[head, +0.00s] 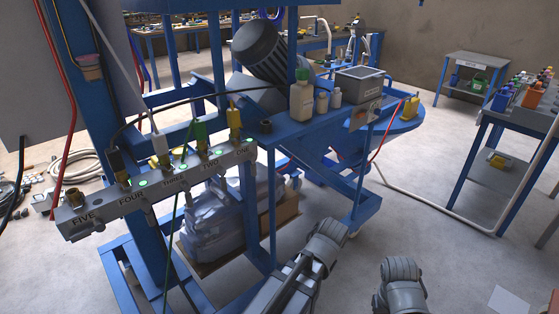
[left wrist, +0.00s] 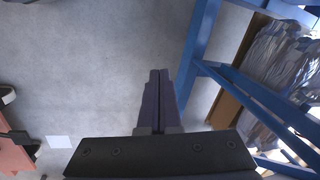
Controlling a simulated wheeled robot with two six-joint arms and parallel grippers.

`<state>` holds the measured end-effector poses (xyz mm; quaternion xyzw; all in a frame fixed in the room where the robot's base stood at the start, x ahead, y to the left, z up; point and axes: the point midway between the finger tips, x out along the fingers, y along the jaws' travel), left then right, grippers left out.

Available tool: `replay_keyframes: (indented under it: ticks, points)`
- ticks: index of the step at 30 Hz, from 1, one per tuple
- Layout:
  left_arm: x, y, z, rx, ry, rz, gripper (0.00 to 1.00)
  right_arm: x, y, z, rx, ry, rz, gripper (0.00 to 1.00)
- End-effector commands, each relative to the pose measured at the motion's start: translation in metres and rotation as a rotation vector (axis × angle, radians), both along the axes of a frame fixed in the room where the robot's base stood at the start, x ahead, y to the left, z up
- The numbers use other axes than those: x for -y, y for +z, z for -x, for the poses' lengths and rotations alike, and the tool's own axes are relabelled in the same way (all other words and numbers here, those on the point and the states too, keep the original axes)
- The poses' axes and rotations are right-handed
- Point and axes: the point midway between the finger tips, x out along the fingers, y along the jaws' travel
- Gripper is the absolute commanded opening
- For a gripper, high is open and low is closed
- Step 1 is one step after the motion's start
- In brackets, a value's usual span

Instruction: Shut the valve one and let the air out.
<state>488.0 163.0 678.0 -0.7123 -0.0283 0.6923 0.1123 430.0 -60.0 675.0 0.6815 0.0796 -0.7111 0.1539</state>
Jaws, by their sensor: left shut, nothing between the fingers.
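The grey valve manifold (head: 160,185) runs along the front of the blue frame, with stations marked FIVE to ONE from left to right. Valve one is at the right end, under the ONE label (head: 243,150), with a yellow fitting (head: 234,117) standing upright on it. Small green lights show on the manifold. My left gripper (left wrist: 158,78) is shut and empty in the left wrist view, over bare floor beside the blue frame. In the head view my arms are low, well below and right of valve one, and no gripper fingers can be made out.
A blue shelf with bottles (head: 302,97) and a grey box (head: 360,84) is right of valve one. Black, green and white hoses hang around the manifold. A wrapped bundle (head: 220,215) sits under the frame. Floor at the front right is mostly clear.

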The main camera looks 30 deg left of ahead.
Motion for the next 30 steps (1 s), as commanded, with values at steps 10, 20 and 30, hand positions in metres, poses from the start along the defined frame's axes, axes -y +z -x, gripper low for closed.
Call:
replay_keyframes:
  ticks: [10, 20, 30]
  points:
    - [-0.078, 0.083, -0.051, 0.035, -0.022, -0.533, 0.00, 0.000, 0.030, 0.000, -0.001, -0.001, -0.002, 0.50]
    - [-0.076, 0.182, -0.091, 0.122, -0.059, -1.074, 0.00, 0.000, 0.030, 0.000, -0.001, -0.001, -0.002, 0.50]
    - [-0.053, 0.242, -0.104, 0.198, -0.053, -1.338, 0.00, 0.000, 0.030, 0.000, -0.001, 0.000, -0.002, 0.50]
